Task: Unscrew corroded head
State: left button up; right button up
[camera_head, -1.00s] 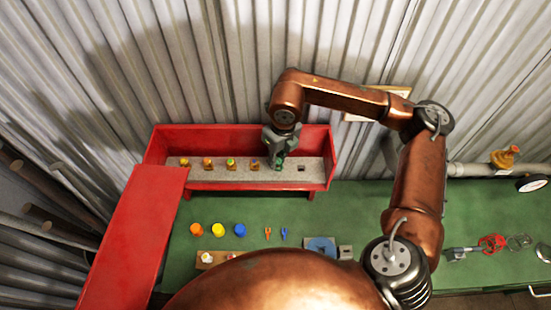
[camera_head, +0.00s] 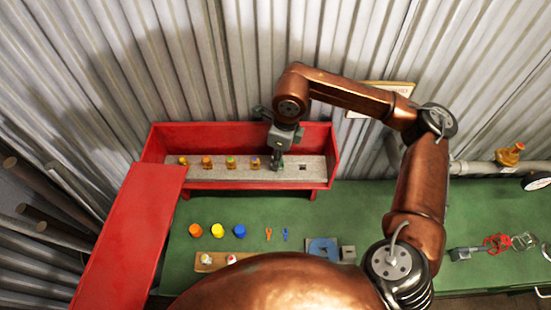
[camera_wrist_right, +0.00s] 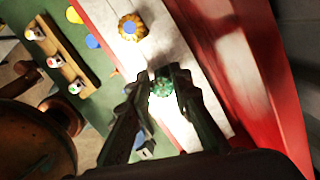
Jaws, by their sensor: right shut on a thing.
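A green corroded-looking head (camera_wrist_right: 163,87) sits between the fingertips of my right gripper (camera_wrist_right: 162,80) in the right wrist view. In the head view my right gripper (camera_head: 276,163) points down at the red riser box, and only a bit of the green head (camera_head: 281,162) shows beside its fingers. The gripper is shut on this head, which stands at the pale shelf strip (camera_head: 215,174). Its lower part and any thread are hidden. My left gripper is in neither view.
Several small coloured heads, including an orange one (camera_head: 207,162), line the strip left of my gripper; a dark square socket (camera_head: 303,167) lies to its right. Coloured caps (camera_head: 217,230) and a wooden rack (camera_head: 211,263) stand on the green bench (camera_head: 355,215). The red box's walls (camera_head: 325,150) enclose the strip.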

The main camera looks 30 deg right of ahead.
jog(key=shift+w+d, duration=0.2)
jog(key=shift+d, duration=0.15)
grip_shut()
jog(key=shift+r, duration=0.1)
jog(key=shift+d+r+p, duration=0.1)
jog(key=shift+r+p, duration=0.65)
jog(key=shift+r, duration=0.8)
jog(key=shift+r, duration=0.1)
jog(key=shift+r+p, duration=1.5)
jog(key=shift+r, duration=1)
